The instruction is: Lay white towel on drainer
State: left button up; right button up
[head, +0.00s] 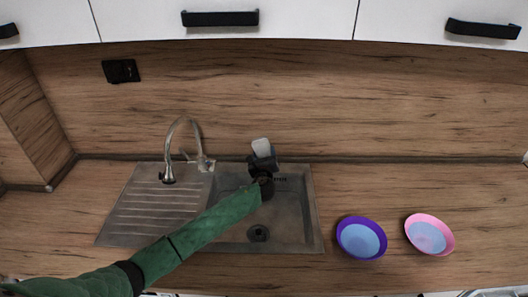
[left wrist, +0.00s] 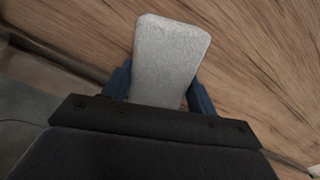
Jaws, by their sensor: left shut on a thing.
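The white towel (head: 262,147) looks like a small folded light-grey block in the head view. My left gripper (head: 262,163) is shut on it, above the back edge of the sink basin near the splashback. In the left wrist view the towel (left wrist: 170,60) stands out between the two blue fingers of the gripper (left wrist: 160,88). Its lower end is hidden by the gripper body. The ribbed metal drainer (head: 150,205) is left of the basin and its visible surface is bare. My right gripper is not in view.
The sink basin (head: 290,225) lies under my left arm. A curved tap (head: 172,150) stands between the gripper and the drainer, at the back. A purple bowl (head: 361,238) and a pink bowl (head: 430,234) sit on the counter at right. White cupboards with black handles hang above.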

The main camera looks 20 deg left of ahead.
aim_at(150, 223)
jog(key=k+l, duration=0.2)
jog(key=k, duration=0.3)
jog(key=k+l, duration=0.2)
jog(key=k, duration=0.25)
